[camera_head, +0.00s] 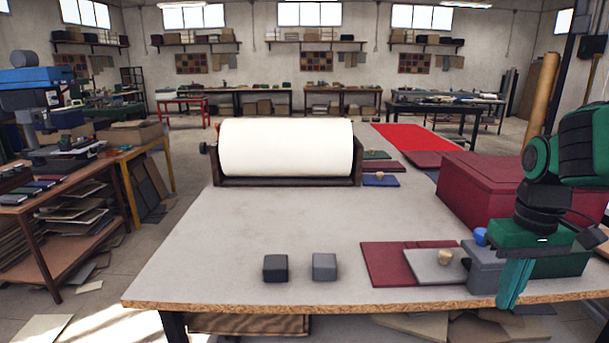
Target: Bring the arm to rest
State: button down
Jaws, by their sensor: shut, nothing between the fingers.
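My arm comes in from the right edge, green and black, bent downward. My gripper (512,290) points down at the right front of the table (230,230), near the table's front edge. Its teal fingers look shut, with nothing seen between them. The gripper overlaps a grey block (485,272) and a dark green box (562,263) in the picture. I cannot tell whether it touches either one.
A large dark red box (475,190) stands behind my gripper. A grey plate with a knob (428,270) lies on a dark red cover (385,262). A white roll (285,147) sits farther back. Dark (275,268) and grey (324,267) blocks stand mid-front. The table's left front is clear.

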jog(key=s+d+f+m, duration=0.2)
jog(key=s+m, duration=0.1)
jog(key=s, duration=0.4)
jog(key=s+d+f+m, duration=0.1)
jog(key=s+f+m, duration=0.1)
jog(key=s, duration=0.5)
jog(key=shift+d+f+m, duration=0.3)
jog(key=shift+d+m, duration=0.1)
jog(key=shift+m, duration=0.3)
jog(key=shift+w+f, duration=0.25)
jog(key=shift+w, duration=0.3)
